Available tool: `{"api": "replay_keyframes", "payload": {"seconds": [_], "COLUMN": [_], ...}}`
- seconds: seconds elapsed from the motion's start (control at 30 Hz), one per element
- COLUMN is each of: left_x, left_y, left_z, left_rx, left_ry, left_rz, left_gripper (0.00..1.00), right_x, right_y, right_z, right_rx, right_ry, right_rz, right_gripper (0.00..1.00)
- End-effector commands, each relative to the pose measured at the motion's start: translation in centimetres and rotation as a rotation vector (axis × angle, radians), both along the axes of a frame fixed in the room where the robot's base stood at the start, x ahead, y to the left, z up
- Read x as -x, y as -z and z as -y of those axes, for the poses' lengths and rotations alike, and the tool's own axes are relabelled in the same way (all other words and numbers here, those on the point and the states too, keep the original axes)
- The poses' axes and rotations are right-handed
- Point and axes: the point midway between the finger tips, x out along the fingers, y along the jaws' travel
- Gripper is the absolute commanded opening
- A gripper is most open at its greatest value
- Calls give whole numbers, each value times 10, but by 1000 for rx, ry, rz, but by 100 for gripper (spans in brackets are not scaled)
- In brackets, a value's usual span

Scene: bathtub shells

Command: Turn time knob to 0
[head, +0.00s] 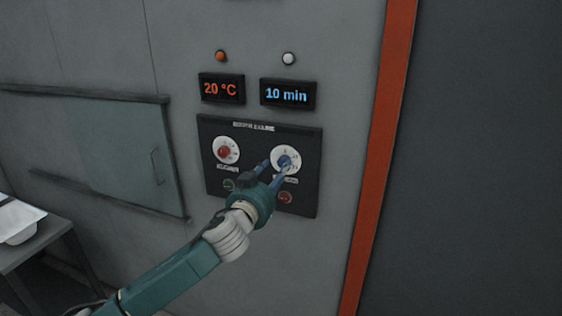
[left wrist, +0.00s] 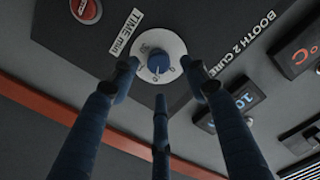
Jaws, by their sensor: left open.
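The blue time knob (head: 284,161) sits on a white dial at the right of the black control panel (head: 310,190). The time display (head: 287,95) above it reads 10 min. In the left wrist view the blue knob (left wrist: 158,63) has its white dial and a "TIME, min" label beside it. My left gripper (head: 275,169) is open in front of the knob. In the left wrist view its three dark blue fingers (left wrist: 165,85) are spread around the near side of the knob. I cannot tell whether they touch it. My right gripper is not in view.
A red knob (head: 225,151) is left of the time knob, under a display (head: 221,88) reading 20 °C. Small buttons lie below the knobs, partly hidden by my gripper. An orange post (head: 380,150) stands at the right. A table (head: 45,252) is at the lower left.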

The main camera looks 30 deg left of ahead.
Motion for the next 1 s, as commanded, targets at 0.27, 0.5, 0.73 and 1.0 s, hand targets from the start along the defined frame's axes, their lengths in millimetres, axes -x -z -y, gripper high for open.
{"api": "replay_keyframes", "payload": {"seconds": [0.27,0.5,0.73,1.0], "left_x": [-37,-43,-43,-43], "left_y": [-1,1,1,0], "left_z": [-9,-10,-10,-10], "left_rx": [0,-2,-2,-1], "left_ry": [-2,0,0,-1], "left_rz": [0,0,0,1], "left_gripper": [46,46,28,2], "right_x": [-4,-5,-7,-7], "right_y": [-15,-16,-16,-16], "right_z": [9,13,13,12], "right_rx": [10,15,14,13], "right_ry": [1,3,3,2], "right_rz": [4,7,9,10], "right_gripper": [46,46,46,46]}}
